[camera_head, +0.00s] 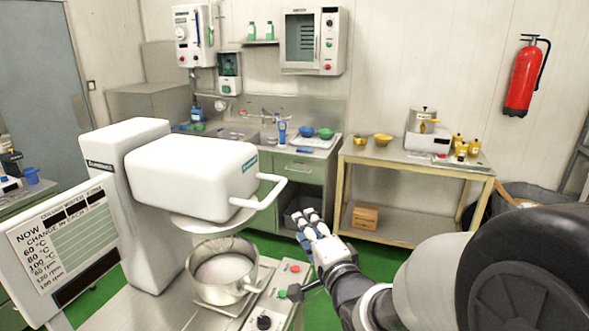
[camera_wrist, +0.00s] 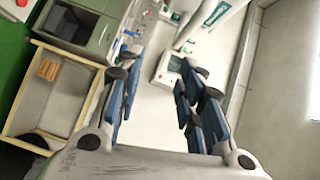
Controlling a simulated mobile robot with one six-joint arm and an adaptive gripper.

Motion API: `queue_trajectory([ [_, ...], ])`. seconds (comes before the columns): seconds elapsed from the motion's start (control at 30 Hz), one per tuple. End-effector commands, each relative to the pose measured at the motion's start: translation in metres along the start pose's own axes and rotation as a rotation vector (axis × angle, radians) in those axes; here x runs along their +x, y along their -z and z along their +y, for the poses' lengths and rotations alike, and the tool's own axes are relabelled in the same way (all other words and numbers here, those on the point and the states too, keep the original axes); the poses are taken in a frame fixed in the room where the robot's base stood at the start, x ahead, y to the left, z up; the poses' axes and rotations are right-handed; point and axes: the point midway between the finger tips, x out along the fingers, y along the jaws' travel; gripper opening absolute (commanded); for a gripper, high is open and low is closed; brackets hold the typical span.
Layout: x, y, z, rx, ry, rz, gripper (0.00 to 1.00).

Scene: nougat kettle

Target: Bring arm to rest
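My gripper (camera_head: 309,222) is at the end of my arm, in the lower middle of the head view, in front of the green sink cabinet and right of the mixing kettle. In the wrist view my gripper (camera_wrist: 153,95) shows its two blue-padded fingers spread apart with nothing between them. My arm comes in from the lower right of the head view. The steel kettle (camera_head: 224,272) stands under the white mixer head (camera_head: 190,166) and holds a pale mass.
A yellow-framed table (camera_head: 385,157) with bowls and bottles stands at the back right; the wrist view shows it too (camera_wrist: 62,98). A sink counter (camera_head: 300,140) is at the back. A control panel with a green knob (camera_head: 282,294) lies near my gripper. Green floor (camera_head: 375,262) is open beyond.

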Motion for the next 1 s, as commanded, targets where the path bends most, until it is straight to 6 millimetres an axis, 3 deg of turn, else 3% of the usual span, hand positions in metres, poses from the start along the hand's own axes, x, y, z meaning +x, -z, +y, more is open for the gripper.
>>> queue_trajectory([
  [0.17,-0.046,0.031,0.013,-0.334,-0.267,0.051,0.35],
  [0.33,-0.112,0.043,0.035,-0.603,-0.538,-0.016,0.35],
  [0.47,-0.175,0.039,0.053,-0.773,-0.724,-0.147,0.35],
  [0.6,-0.244,0.023,0.070,-0.917,-0.868,-0.344,0.35],
  [0.7,-0.286,0.009,0.079,-0.987,-0.927,-0.486,0.35],
  [0.83,-0.321,-0.006,0.086,-1.038,-0.960,-0.618,0.35],
  [1.0,-0.336,-0.012,0.089,-1.060,-0.970,-0.680,0.35],
])
